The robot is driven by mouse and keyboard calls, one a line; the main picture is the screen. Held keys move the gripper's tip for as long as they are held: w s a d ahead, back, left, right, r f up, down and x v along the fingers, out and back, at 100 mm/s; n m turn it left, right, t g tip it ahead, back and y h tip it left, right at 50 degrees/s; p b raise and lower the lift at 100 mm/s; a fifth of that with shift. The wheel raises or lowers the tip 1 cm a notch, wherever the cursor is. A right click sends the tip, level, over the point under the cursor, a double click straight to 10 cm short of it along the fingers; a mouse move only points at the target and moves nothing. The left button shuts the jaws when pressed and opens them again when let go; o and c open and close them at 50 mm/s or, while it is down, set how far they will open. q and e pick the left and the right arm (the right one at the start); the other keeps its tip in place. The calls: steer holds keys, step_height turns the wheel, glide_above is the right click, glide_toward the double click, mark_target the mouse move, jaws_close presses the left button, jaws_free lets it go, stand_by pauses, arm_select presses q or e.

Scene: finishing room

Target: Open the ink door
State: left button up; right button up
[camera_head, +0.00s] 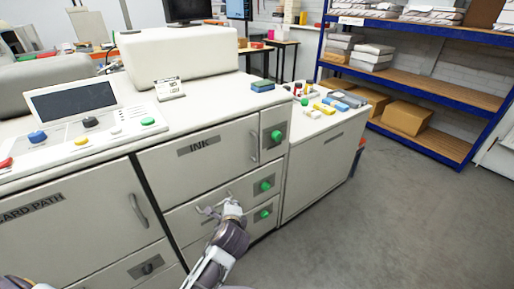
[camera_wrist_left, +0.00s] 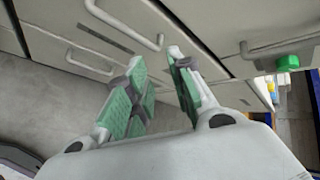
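The ink door (camera_head: 222,150) is a pale front panel labelled INK on the machine in the head view, and it looks shut. Its upright bar handle (camera_head: 255,146) is near its right edge. My left gripper (camera_head: 219,206) is below the door, in front of the drawer fronts, clear of the door handle. In the left wrist view the gripper (camera_wrist_left: 156,62) shows two green-padded fingers apart, with nothing between them. Pale bar handles (camera_wrist_left: 127,27) show beyond the fingers; which fronts they belong to is hard to tell. My right gripper is not in view.
A green knob (camera_head: 277,135) sits right of the door, with more green knobs (camera_head: 265,186) on the drawers below. The card path door (camera_head: 75,225) is at left. A lower cabinet (camera_head: 322,165) stands at right. Grey floor (camera_head: 370,225) is clear.

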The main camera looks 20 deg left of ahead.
arm_select(q)
steer(key=w+d+r+m+t, duration=0.7)
steer(key=w+r+m, duration=0.3)
steer(key=m, duration=0.5)
steer(key=shift+d+r+m+y, duration=0.2)
steer(key=shift+r+m+y, duration=0.1)
steer(key=shift+r, duration=0.35)
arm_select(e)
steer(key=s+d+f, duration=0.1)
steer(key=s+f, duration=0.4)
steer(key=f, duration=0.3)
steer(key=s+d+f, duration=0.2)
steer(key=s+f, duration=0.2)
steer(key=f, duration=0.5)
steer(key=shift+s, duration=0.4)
arm_select(q)
steer(key=shift+w, duration=0.15)
glide_toward(257, 148)
steer(key=shift+w, duration=1.15)
steer(key=x, duration=0.3)
steer(key=b+x, duration=0.1)
steer(key=shift+w+a, duration=0.1)
steer(key=shift+a, duration=0.25)
steer(key=shift+x, duration=1.95)
steer(key=shift+w+a, duration=0.1)
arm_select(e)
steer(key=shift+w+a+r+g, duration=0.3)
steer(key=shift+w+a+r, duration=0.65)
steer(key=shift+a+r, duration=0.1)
